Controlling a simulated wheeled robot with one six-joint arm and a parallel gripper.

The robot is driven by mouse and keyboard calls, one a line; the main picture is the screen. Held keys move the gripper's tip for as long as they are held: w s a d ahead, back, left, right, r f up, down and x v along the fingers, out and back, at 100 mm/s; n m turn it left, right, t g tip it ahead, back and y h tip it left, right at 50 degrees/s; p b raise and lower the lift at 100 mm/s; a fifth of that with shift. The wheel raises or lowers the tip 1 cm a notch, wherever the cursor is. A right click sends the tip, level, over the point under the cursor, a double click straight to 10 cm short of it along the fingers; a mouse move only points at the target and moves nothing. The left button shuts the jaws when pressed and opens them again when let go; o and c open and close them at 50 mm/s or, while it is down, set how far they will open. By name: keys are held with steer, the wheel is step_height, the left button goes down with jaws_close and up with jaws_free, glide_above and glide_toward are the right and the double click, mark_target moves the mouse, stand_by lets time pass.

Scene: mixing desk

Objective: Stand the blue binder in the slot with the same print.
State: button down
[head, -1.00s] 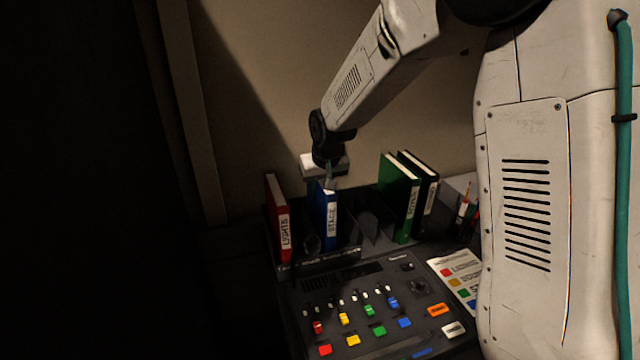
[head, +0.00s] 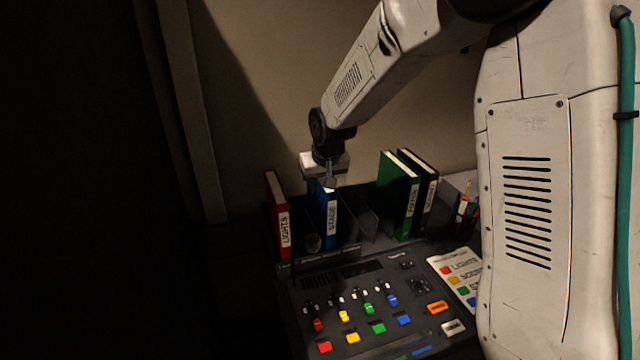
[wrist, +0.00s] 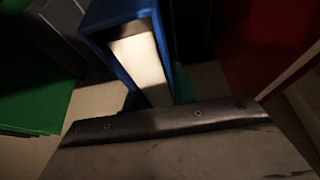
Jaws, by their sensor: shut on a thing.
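The blue binder (head: 325,215) stands upright in the black rack (head: 372,228), with a white label reading what looks like STAGE on its spine. My gripper (head: 326,182) is shut on its top edge from above. In the wrist view the blue binder (wrist: 113,14) shows at the top centre, with its pale page block facing the camera. The print on the slots is too dark and small to read, and whether the binder's foot rests on the rack floor is hidden.
A red binder (head: 279,218) stands to the left. A green binder (head: 398,196) and a black binder (head: 425,190) stand to the right, beyond an empty stretch of rack. The mixing desk (head: 365,325) with coloured buttons lies in front. A pen holder (head: 466,218) is at the right.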

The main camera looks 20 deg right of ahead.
steer(key=shift+f, duration=0.2)
stand_by(0.5)
steer(key=c, duration=1)
jaws_free()
steer(key=shift+c, duration=0.2)
steer(key=v, duration=0.8)
steer(key=shift+s, duration=0.15)
steer(key=s+d+r+g, duration=0.1)
steer(key=s+r, duration=0.2)
steer(key=s, duration=1.5)
steer(key=s+d+r+g, duration=0.2)
steer(key=s, duration=1.6)
steer(key=shift+s+r, duration=0.35)
steer(key=shift+r, duration=0.05)
